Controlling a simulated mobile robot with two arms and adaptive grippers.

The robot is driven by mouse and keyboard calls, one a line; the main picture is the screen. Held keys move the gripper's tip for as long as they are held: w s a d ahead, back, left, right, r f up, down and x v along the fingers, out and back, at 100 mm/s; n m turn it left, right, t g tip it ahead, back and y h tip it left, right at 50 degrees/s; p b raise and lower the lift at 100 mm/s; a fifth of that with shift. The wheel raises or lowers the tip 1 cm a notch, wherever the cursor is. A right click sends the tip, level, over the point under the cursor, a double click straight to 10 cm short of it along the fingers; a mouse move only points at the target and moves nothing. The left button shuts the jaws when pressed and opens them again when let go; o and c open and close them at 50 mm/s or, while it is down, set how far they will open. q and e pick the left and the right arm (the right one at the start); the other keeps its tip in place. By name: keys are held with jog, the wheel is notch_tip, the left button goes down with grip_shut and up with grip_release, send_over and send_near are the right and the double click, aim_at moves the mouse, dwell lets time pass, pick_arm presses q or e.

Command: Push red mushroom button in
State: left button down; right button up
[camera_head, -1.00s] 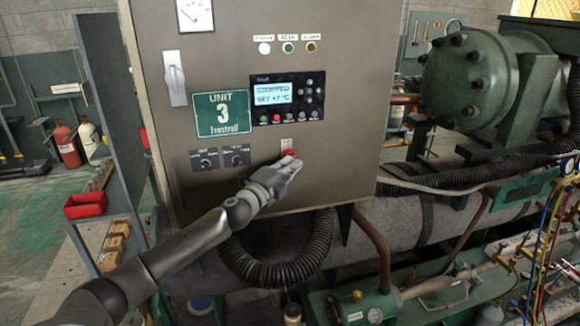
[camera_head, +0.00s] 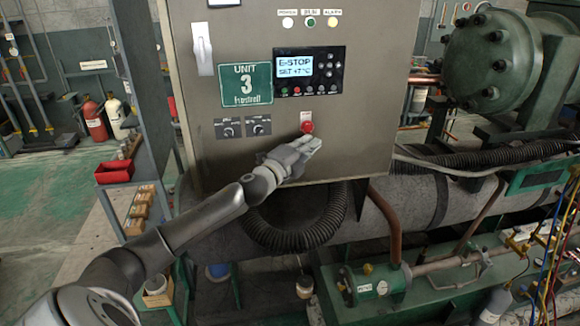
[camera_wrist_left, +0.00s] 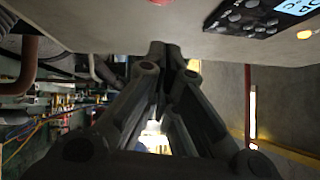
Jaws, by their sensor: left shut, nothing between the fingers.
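In the left wrist view the shut fingers (camera_wrist_left: 174,50) point at the cabinet face, and a sliver of the red button (camera_wrist_left: 160,2) shows at the top edge. My right gripper is not in view.
A green compressor (camera_head: 490,60) and hoses stand to the right. A black corrugated hose (camera_head: 300,238) loops below the cabinet. A red bin (camera_head: 114,172) sits on a shelf at left, with gas cylinders (camera_head: 94,122) behind.

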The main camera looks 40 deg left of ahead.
pick_arm(q)
jog(key=s+f+b, duration=0.1)
jog(key=s+b, duration=0.2)
jog(key=s, duration=0.5)
jog(key=shift+a+f, duration=0.35)
jog(key=shift+f, duration=0.05)
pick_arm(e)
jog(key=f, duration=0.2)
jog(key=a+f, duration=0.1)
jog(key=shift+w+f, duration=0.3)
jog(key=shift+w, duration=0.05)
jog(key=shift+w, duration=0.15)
